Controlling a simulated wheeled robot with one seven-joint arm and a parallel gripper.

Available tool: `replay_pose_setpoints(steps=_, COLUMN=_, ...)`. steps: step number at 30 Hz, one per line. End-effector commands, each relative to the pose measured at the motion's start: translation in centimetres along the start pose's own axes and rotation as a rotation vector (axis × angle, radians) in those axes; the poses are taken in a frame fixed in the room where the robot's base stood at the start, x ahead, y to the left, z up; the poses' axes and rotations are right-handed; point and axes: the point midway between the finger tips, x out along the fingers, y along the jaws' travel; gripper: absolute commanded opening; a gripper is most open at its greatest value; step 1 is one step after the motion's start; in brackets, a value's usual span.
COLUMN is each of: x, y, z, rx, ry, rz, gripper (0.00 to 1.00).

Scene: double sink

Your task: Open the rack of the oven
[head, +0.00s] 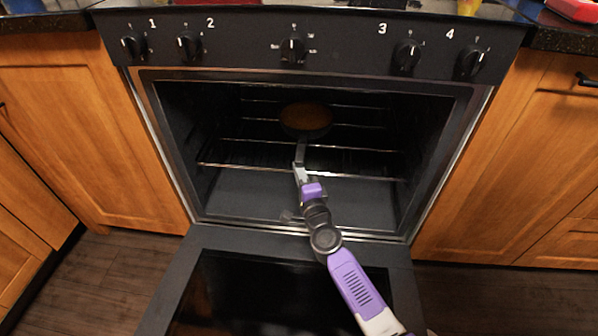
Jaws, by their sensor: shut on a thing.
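The oven (145,108) stands open, its dark door (200,252) folded down in front. The wire rack (240,167) is inside the cavity, its bright front bar running across the opening. My gripper (300,163) reaches over the lowered door into the cavity from the front. It is shut on the rack near the middle of the front bar. The fingertips are small and dark here, so their exact contact is hard to see. My arm hides part of the door and cavity floor.
A round pan with orange-brown contents (305,117) sits deeper inside, behind my gripper. More wire bars cross the cavity behind it. Wooden cabinets flank the oven at left (85,125) and right (520,160). Control knobs (292,48) line the panel above.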

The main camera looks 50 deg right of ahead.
Motion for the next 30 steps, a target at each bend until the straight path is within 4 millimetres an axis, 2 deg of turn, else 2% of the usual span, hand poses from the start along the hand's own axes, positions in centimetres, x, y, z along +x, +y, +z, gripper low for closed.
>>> replay_pose_setpoints(steps=8, x=-0.3, y=0.1, z=0.1, rx=0.0, ry=0.0, rz=0.002, gripper=0.0)
replay_pose_setpoints(steps=14, x=-2.3, y=0.0, z=0.9, rx=-0.001, ry=-0.001, rz=0.004, gripper=0.0)
replay_pose_setpoints(steps=20, x=-6.5, y=-0.1, z=2.6, rx=-0.001, ry=-0.003, rz=0.006, gripper=0.0)
replay_pose_setpoints(steps=30, x=-15.0, y=-0.1, z=6.1, rx=-0.002, ry=-0.002, rz=0.005, gripper=0.0)
